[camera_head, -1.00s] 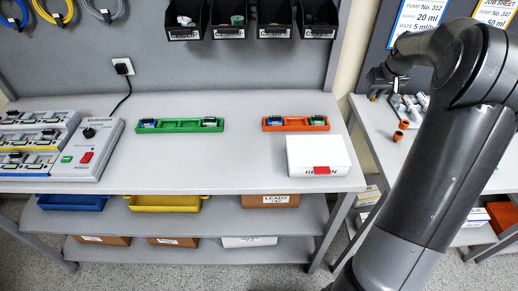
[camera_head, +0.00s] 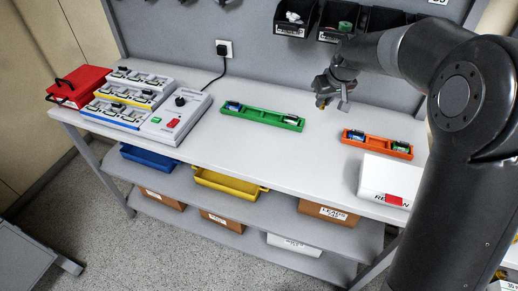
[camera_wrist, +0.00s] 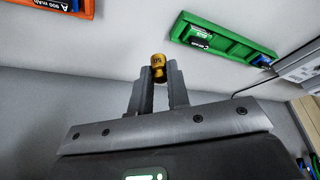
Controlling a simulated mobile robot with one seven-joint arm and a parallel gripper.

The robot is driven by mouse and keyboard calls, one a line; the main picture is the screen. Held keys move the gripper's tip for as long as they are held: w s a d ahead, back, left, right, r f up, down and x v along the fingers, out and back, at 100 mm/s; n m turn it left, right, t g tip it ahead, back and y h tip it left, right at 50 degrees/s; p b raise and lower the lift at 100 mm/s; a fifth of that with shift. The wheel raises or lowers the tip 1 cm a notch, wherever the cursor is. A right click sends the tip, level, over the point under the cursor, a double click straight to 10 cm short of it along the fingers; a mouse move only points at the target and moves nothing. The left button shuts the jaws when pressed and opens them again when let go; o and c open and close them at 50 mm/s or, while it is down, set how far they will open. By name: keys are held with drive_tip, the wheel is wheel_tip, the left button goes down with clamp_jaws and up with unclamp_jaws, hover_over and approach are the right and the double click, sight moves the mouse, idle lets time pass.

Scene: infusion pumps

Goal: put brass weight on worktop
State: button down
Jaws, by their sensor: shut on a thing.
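The brass weight (camera_wrist: 158,64) is held between the two fingertips of my gripper (camera_wrist: 158,80) in the wrist view. Its rounded gold top with a dark marking sticks out past the fingers. In the head view my gripper (camera_head: 323,101) is shut on the brass weight (camera_head: 321,104), which shows as a small yellowish spot. The gripper hangs over the light grey worktop (camera_head: 300,160), between the green tray and the orange tray. The weight appears to be above the surface, not touching it.
The green tray (camera_head: 262,118) and orange tray (camera_head: 377,145) hold small cells. A white box (camera_head: 385,180) sits at the right front. A grey charger unit (camera_head: 178,118) and red case (camera_head: 80,87) stand left. The worktop's middle front is clear.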

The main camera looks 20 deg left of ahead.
drive_tip(key=s+a+n, duration=0.3)
drive_tip(key=s+a, duration=0.6)
drive_tip(key=a, duration=0.6)
drive_tip(key=shift+g+y, duration=0.4)
drive_tip(key=a+f, duration=0.2)
drive_tip(key=a, duration=0.1)
drive_tip(key=s+a+f, duration=0.1)
drive_tip(key=a+f, duration=0.1)
drive_tip(key=a, duration=0.2)
drive_tip(key=s+a+f, duration=0.1)
drive_tip(key=a+f, duration=0.1)
drive_tip(key=a, duration=0.1)
drive_tip(key=shift+a+f, duration=0.15)
drive_tip(key=shift+s+a+f, duration=0.15)
drive_tip(key=shift+a+f, duration=0.15)
drive_tip(key=shift+f, duration=1.9)
drive_tip(key=c, duration=1.4)
unclamp_jaws()
drive_tip(key=shift+f, duration=0.1)
drive_tip(key=shift+o, duration=0.2)
